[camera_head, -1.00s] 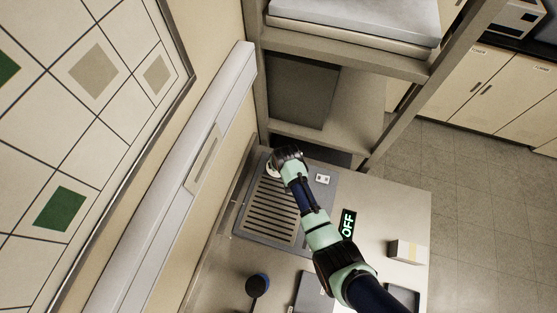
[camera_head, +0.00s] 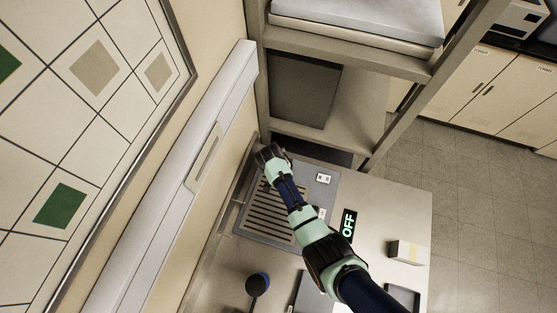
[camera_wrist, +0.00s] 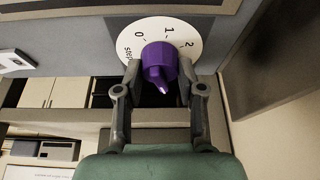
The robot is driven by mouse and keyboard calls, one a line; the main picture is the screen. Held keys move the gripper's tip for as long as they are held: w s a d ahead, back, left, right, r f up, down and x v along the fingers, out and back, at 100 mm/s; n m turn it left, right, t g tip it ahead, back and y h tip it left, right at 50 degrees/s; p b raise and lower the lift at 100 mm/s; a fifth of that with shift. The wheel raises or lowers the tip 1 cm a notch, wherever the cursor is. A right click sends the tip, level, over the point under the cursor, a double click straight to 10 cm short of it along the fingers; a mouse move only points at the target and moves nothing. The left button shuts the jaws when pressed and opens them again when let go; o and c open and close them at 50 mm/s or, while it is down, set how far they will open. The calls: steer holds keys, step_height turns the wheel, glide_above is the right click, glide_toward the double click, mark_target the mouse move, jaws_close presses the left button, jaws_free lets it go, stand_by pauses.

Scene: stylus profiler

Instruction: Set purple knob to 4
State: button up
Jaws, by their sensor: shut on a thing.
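The purple knob (camera_wrist: 161,66) sits on a round white dial (camera_wrist: 126,44) in the wrist view. The dial shows 0, 1 and 2 along its upper edge and small, partly covered lettering at lower left; its lower part is hidden. The knob's pointed, light-tipped end faces down in the picture, away from those numbers. My gripper (camera_wrist: 158,76) is shut on the knob, one finger on each side. In the head view my gripper (camera_head: 267,156) is at the upper left corner of the grey slatted panel, and it hides the knob.
The grey slatted panel (camera_head: 264,226) lies on the bench, with a small white socket plate (camera_head: 323,179) on it. A lit OFF sign (camera_head: 348,226) and a pale box (camera_head: 406,251) are to the right. A shelf unit (camera_head: 350,110) stands close behind; the wall is at left.

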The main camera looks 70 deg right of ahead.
stand_by(0.3)
steer(key=o, duration=1.1)
steer(key=shift+o, duration=0.2)
steer(key=v, duration=1.2)
